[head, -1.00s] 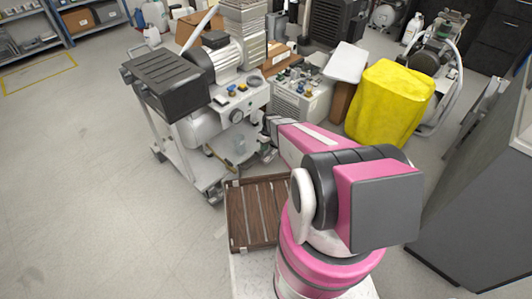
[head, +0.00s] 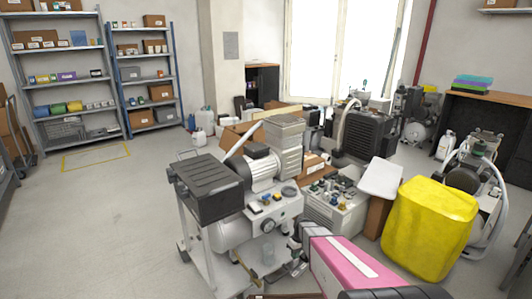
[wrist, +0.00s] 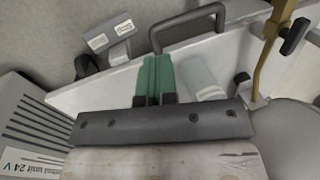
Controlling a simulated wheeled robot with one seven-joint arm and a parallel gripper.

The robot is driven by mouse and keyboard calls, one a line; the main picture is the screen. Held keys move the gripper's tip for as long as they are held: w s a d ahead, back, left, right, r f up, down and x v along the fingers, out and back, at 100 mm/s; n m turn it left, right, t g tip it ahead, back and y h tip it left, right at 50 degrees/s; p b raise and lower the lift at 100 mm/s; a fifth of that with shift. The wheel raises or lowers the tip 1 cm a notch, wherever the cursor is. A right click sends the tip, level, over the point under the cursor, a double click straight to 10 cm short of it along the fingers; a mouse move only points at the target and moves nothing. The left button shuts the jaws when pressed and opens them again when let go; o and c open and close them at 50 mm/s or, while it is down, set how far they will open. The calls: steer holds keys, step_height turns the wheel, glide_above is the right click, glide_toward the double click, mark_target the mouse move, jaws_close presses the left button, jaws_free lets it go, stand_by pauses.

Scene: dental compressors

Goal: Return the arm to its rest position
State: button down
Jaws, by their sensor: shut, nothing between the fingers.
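My pink arm (head: 345,262) reaches forward from the bottom of the head view, beside the compressor cart. In the wrist view my gripper (wrist: 157,62) shows two green fingers side by side, closed together with nothing between them. The fingers point at the white cart shelf (wrist: 105,88). A translucent cup (wrist: 203,78) is just right of the fingers, apart from them as far as I can tell. In the head view the gripper end is small and partly hidden by the arm.
The compressor (head: 262,172) on its cart stands close left of my arm. A grey control unit (head: 335,212) is just beyond it. A yellow-covered object (head: 430,230) stands to the right. Open floor (head: 90,225) lies to the left. Shelves (head: 70,75) line the back left.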

steer(key=s+d+r+m, duration=0.1)
steer(key=s+r+m, duration=0.1)
steer(key=s+r, duration=0.3)
steer(key=s+r+m+t+h, duration=0.1)
steer(key=s+r, duration=0.4)
steer(key=r, duration=0.6)
steer(key=s+d+r+m+h, duration=0.1)
steer(key=s+r+m, duration=0.2)
steer(key=s+r, duration=0.3)
step_height(320, 180, up, 3)
steer(key=shift+d+r, duration=0.1)
steer(key=shift+d, duration=0.2)
